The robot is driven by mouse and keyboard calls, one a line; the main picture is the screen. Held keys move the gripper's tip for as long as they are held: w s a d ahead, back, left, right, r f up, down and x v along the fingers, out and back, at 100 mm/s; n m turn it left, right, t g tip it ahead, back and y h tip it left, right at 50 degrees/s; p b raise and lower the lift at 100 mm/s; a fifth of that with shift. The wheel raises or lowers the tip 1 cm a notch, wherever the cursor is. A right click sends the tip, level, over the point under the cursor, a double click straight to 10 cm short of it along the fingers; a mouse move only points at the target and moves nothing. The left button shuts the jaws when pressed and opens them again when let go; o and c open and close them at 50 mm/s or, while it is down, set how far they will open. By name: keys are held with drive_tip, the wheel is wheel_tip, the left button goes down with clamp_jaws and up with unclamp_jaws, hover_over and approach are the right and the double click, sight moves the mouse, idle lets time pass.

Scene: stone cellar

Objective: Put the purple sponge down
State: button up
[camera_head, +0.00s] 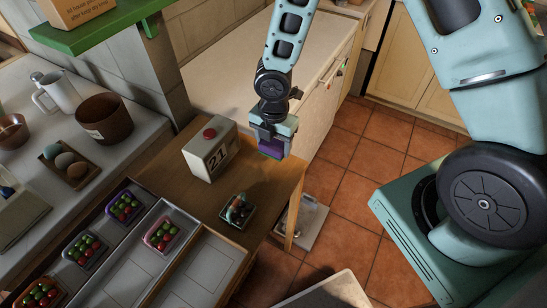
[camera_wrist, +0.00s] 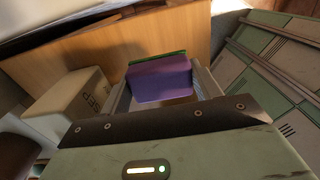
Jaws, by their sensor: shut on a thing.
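The purple sponge (camera_head: 271,149) is between the fingers of my gripper (camera_head: 273,142), at the back right part of the wooden table (camera_head: 277,188). My gripper is shut on it. In the wrist view the purple sponge (camera_wrist: 162,80) shows a green layer along its far edge, with a finger of my gripper (camera_wrist: 163,92) on each side. I cannot tell whether its underside touches the table or hangs a little above it.
Divided trays with berry punnets (camera_head: 160,235) lie at left. Bare wood lies between them.

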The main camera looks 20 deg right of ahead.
sight(274, 164)
drive_tip(key=shift+f, duration=2.95)
drive_tip(key=shift+f, duration=0.15)
drive_tip(key=o, duration=0.9)
